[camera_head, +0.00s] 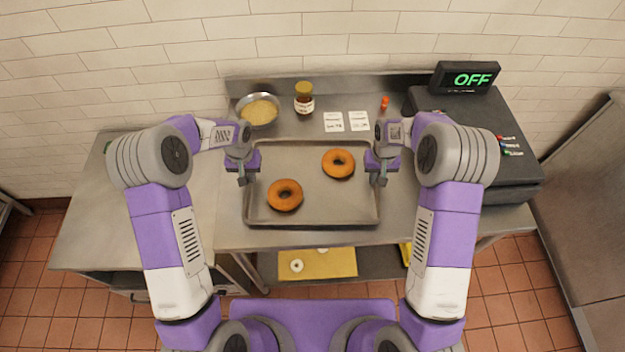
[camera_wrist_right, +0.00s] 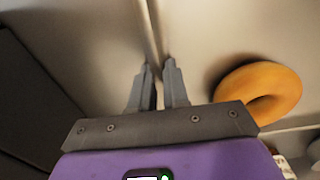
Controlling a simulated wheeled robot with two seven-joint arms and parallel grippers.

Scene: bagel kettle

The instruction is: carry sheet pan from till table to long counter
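The sheet pan (camera_head: 312,214) is a grey metal tray with two bagels, one at front left (camera_head: 285,195) and one at back right (camera_head: 338,163). It is over the steel till table (camera_head: 230,232); I cannot tell whether it touches the top. My left gripper (camera_head: 243,178) is at the pan's left rim and looks closed on it, though its fingertips are small here. My right gripper (camera_head: 379,178) is at the right rim. In the right wrist view its fingers (camera_wrist_right: 159,72) are close together with the pan rim between them. The long counter cannot be identified for certain.
A black till (camera_head: 475,140) with an OFF display stands right of the pan. Behind the pan are a bowl (camera_head: 258,110), a jar (camera_head: 304,98), two cards (camera_head: 346,122) and a small red bottle (camera_head: 384,103). A lower, bare steel surface (camera_head: 130,220) lies to the left.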

